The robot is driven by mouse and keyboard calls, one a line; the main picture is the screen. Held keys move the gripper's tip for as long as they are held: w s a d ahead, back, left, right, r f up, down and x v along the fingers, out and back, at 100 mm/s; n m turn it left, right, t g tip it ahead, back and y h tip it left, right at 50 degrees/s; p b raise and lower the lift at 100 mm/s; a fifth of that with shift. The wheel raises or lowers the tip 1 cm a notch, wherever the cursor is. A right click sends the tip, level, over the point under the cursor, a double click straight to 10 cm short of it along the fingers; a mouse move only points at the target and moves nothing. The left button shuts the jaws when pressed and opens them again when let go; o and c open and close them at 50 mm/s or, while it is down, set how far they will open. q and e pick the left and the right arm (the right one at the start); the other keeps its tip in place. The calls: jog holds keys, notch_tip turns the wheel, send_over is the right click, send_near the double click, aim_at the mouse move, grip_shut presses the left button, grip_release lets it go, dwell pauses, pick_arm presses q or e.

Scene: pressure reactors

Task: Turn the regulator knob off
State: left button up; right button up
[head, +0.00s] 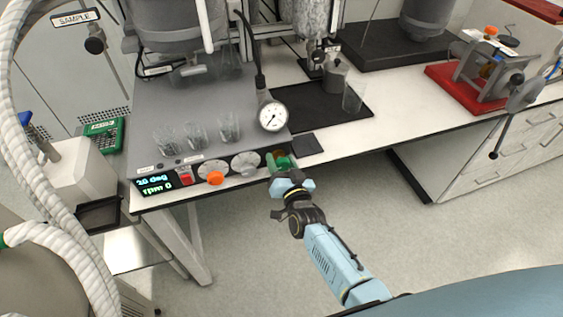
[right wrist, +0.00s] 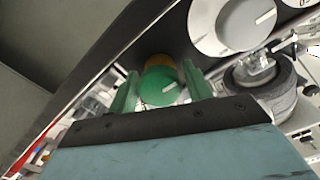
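My right gripper (head: 281,162) is at the right end of the front panel in the head view. In the wrist view its two green fingers (right wrist: 163,92) stand on either side of the green knob, with a gap visible at each side, so it looks open around the knob. My left gripper is not in view.
The grey reactor base (head: 228,98) carries several glass beakers, a pressure gauge (head: 272,116), a lit display (head: 156,184), an orange knob (head: 215,178) and a silver dial (head: 245,163). That dial (right wrist: 238,20) is close to the right gripper. Open floor lies in front.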

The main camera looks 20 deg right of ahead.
jog(key=shift+o, duration=0.9)
jog(key=s+p, duration=0.1)
jog(key=s, duration=1.2)
jog(key=shift+s+d, duration=0.2)
jog(key=shift+d, duration=0.05)
jog(key=s+f+n+g+b, duration=0.1)
jog(key=s+f+g, duration=0.25)
jog(key=f, duration=0.45)
jog(key=s+f+n+g+y+b, duration=0.1)
jog(key=s+f+n+g, duration=0.1)
jog(key=s+f, duration=0.5)
jog(key=s+f+n+g+b, duration=0.1)
jog(key=s+f+g, duration=0.15)
jog(key=f, duration=0.75)
jog(key=s+d+f+n+g, duration=0.1)
jog(key=s+d+f+g, duration=0.2)
jog(key=s+f, duration=0.2)
jog(key=s+d+f+n+g+h+b, duration=0.1)
jog(key=s+d+f+g, duration=0.2)
jog(key=s, duration=0.8)
jog(key=s+d+f+n+g+b, duration=0.1)
jog(key=s+d+f+g, duration=0.2)
jog(key=s+f, duration=0.4)
jog(key=shift+s+h, duration=0.3)
jog(key=shift+s, duration=0.7)
